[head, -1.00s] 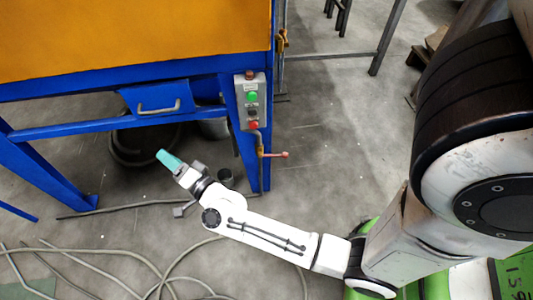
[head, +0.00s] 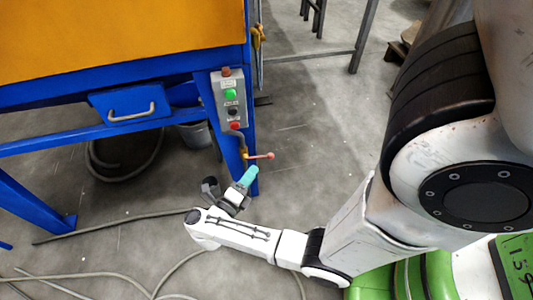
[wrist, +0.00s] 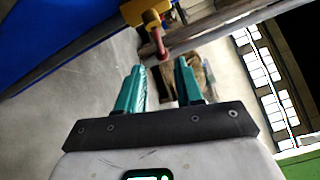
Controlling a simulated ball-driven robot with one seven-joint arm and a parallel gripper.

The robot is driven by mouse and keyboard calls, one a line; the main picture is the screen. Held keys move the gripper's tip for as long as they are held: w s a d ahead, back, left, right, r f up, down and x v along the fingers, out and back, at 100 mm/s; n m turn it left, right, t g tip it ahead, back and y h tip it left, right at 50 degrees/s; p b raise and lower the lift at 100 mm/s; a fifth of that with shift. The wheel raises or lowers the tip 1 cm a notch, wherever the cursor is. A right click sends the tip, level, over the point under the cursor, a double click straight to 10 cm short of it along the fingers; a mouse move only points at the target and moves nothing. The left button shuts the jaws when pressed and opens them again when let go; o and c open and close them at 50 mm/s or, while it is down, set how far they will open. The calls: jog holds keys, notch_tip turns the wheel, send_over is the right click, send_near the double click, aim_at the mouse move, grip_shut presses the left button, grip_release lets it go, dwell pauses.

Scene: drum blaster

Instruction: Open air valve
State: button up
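The air valve has a red lever (head: 260,156) that points right from a yellow body (head: 244,154) on the blue machine's leg. In the wrist view the lever (wrist: 158,40) hangs from the yellow body (wrist: 147,14), just past my fingertips and in line with the gap between them. My gripper (head: 250,174) has teal fingers and is just below the lever in the head view. In the wrist view my gripper (wrist: 158,72) is open, with nothing between its fingers. I cannot tell the exact distance to the lever.
A grey control box (head: 230,98) with green and red buttons sits on the blue leg above the valve. A blue drawer (head: 128,104) with a handle is at left. A bucket (head: 197,134) and hoses (head: 100,278) are on the floor. Floor right of the valve is clear.

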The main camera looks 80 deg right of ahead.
aim_at(259, 157)
jog(key=b+x, duration=0.1)
jog(key=x, duration=0.9)
jog(key=shift+d+b, duration=0.15)
jog(key=shift+b, duration=0.25)
jog(key=shift+c, duration=0.4)
grip_shut()
